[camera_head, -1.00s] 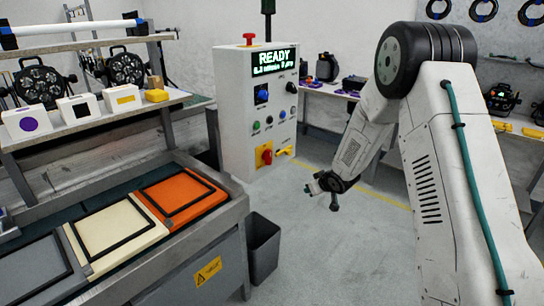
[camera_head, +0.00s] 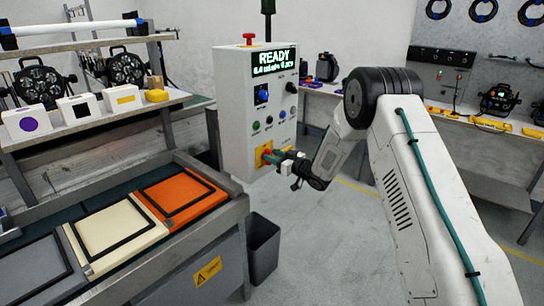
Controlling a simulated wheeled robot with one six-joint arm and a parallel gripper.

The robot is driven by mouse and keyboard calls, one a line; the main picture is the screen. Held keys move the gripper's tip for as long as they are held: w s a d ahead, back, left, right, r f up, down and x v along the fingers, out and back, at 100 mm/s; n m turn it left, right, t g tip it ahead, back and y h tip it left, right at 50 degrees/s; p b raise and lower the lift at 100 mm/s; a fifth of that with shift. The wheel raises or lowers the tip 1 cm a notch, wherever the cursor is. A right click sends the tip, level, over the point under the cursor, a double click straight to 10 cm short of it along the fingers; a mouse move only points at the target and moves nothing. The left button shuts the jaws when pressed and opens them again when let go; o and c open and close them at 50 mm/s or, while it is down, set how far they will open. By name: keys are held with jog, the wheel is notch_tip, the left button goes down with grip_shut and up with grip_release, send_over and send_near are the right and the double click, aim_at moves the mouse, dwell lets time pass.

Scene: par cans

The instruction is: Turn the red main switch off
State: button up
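The red main switch (camera_head: 265,151) sits on a yellow plate at the lower part of the white control box's front. It is now partly hidden by my gripper, so its handle position cannot be made out. The control box (camera_head: 235,110) has a lit display (camera_head: 273,58) reading READY. My gripper (camera_head: 275,157) is right at the switch, with its fingers pointing left toward it. The fingers are too small and overlapped to tell whether they are open or shut, or whether they touch the switch.
A red mushroom button (camera_head: 249,38) tops the box. Green, blue and black controls (camera_head: 262,94) lie above the switch. The workbench (camera_head: 240,207) with coloured framed panels stands at left, a grey bin (camera_head: 262,250) beside it. The floor in the middle is clear.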

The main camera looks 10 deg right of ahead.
jog(key=shift+w+a, duration=0.45)
jog(key=shift+w, duration=0.1)
grip_shut()
